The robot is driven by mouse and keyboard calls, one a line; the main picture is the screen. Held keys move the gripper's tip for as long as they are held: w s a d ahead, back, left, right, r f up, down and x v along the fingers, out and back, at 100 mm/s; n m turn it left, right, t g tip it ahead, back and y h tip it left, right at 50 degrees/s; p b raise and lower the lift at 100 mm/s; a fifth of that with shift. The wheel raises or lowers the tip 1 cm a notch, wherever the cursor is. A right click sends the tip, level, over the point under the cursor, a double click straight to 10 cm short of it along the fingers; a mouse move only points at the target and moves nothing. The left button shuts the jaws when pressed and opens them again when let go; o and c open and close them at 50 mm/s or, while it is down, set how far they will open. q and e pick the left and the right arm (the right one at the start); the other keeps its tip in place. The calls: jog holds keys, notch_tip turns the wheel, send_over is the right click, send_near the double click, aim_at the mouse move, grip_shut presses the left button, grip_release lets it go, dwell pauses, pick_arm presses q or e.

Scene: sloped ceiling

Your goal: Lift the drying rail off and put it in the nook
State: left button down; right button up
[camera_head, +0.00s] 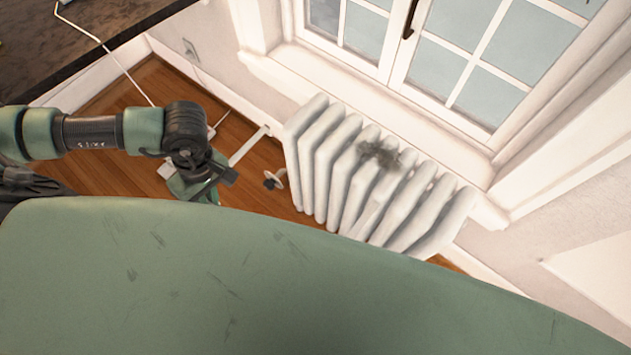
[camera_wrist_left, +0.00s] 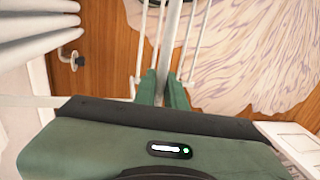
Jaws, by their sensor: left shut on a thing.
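The drying rail (camera_wrist_left: 170,45) is a set of thin white bars. In the left wrist view its middle bar runs between the green fingers of my left gripper (camera_wrist_left: 163,90), which is shut on it. In the head view my left gripper (camera_head: 204,190) is low over the wooden floor, left of the radiator. A white bar (camera_head: 248,146) of the rail shows beside it, reaching toward the radiator end. Much of the rail is hidden by my arm and body. My right gripper is out of view. I cannot make out the nook.
A white ribbed radiator (camera_head: 345,165) with a dark smudge stands under the window (camera_head: 450,45). A valve (camera_head: 274,180) sticks out at its left end. A dark top (camera_head: 60,50) with a white cable is at upper left. A pale patterned surface (camera_wrist_left: 255,50) lies right of the rail.

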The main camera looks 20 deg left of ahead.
pick_arm(q)
jog(key=s, duration=0.1)
jog(key=s+a, duration=0.1)
jog(key=s, duration=0.1)
jog(key=shift+s+b, duration=0.2)
jog(key=shift+b, duration=0.1)
jog(key=s+a+r+p, duration=0.2)
jog(key=s+a, duration=0.1)
jog(key=s, duration=0.6)
jog(key=s+a+r+p, duration=0.2)
jog(key=s+a, duration=0.2)
jog(key=s, duration=0.6)
dwell(1.2)
jog(key=shift+w, duration=0.1)
